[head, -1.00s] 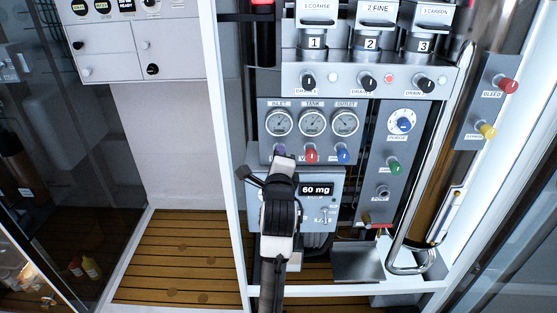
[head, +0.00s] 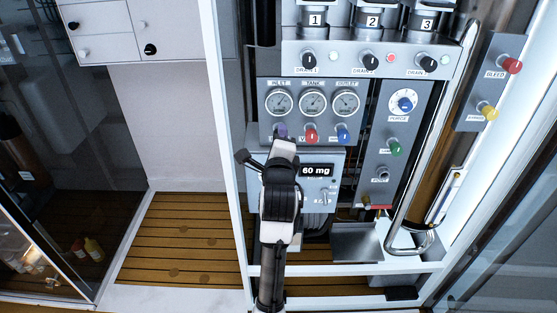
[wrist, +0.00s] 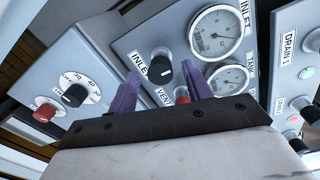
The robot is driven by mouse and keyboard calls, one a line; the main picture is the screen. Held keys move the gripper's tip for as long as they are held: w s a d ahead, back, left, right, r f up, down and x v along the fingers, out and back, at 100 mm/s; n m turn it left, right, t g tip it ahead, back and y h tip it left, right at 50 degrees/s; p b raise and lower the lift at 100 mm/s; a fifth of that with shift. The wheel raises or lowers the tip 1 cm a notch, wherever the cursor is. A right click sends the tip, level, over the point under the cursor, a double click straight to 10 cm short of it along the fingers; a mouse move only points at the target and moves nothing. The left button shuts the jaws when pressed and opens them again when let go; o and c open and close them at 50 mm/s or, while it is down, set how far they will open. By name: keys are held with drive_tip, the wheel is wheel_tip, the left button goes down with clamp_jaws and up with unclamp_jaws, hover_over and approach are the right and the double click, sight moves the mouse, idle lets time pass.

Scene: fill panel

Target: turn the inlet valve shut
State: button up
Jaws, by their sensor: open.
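The inlet valve is a black knob (wrist: 163,68) beside an INLET label in the wrist view. It sits on the grey gauge panel (head: 267,152). My gripper (wrist: 161,85) is open, with its two purple fingers on either side of the knob in that view and nothing held. Whether the fingertips reach around the knob or stop short of it is unclear. In the head view my gripper (head: 281,132) is at the lower left of the gauge panel, under the inlet gauge (head: 279,102), and covers the inlet knob.
The red vent knob (head: 311,136) is close on the right, with a blue knob (head: 343,136) beyond it. A box with a 60 mg display (head: 316,171) is below. A white cabinet post (head: 232,180) stands close on the left.

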drive_tip(key=s+p, duration=1)
drive_tip(key=s, duration=0.2)
drive_tip(key=shift+r+p, duration=0.3)
drive_tip(key=shift+p, duration=0.1)
drive_tip(key=shift+s, duration=0.1)
